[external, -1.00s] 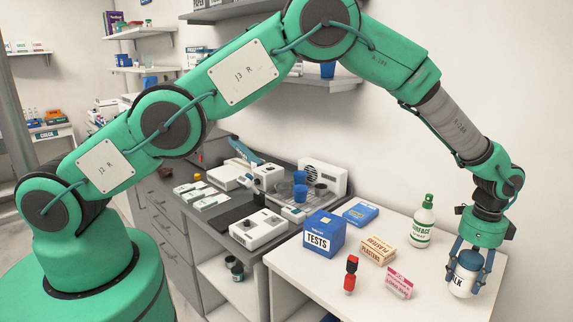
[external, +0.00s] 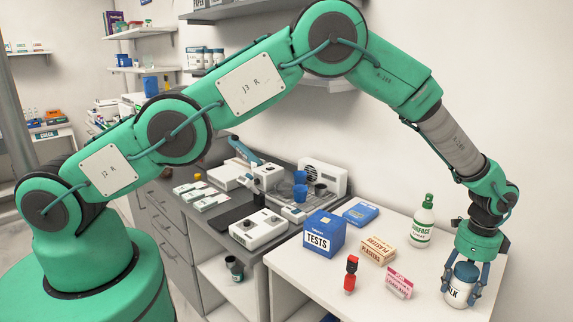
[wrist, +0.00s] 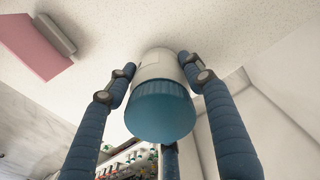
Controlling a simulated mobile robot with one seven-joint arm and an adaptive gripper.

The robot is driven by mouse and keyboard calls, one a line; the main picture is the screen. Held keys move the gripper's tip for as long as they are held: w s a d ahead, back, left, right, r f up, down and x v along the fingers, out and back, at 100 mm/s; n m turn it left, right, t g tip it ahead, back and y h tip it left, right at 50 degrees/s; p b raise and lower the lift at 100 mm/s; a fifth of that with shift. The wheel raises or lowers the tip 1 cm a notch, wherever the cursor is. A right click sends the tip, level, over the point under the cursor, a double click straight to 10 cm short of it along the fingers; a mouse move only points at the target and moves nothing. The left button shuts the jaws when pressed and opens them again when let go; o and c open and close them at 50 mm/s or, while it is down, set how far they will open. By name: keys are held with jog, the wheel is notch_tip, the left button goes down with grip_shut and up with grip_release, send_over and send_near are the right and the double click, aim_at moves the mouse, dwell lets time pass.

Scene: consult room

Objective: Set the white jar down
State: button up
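The white jar (external: 457,294) has a blue lid and a label ending in "LK"; it is upright at the right end of the white table (external: 330,284). My gripper (external: 461,286) reaches down over it with its blue fingers around its sides. In the wrist view the jar's blue lid (wrist: 160,112) faces the camera, and the fingertips (wrist: 158,72) press against the white body on both sides. My gripper is shut on the jar. The jar's base is at or very near the table top; I cannot tell if it touches.
The table front near the jar is clear.

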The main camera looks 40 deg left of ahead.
jog(key=shift+o, duration=0.9)
jog(key=shift+r, duration=0.2)
notch_tip(320, 180, up, 12)
jog(key=shift+f, duration=0.1)
dwell(0.5)
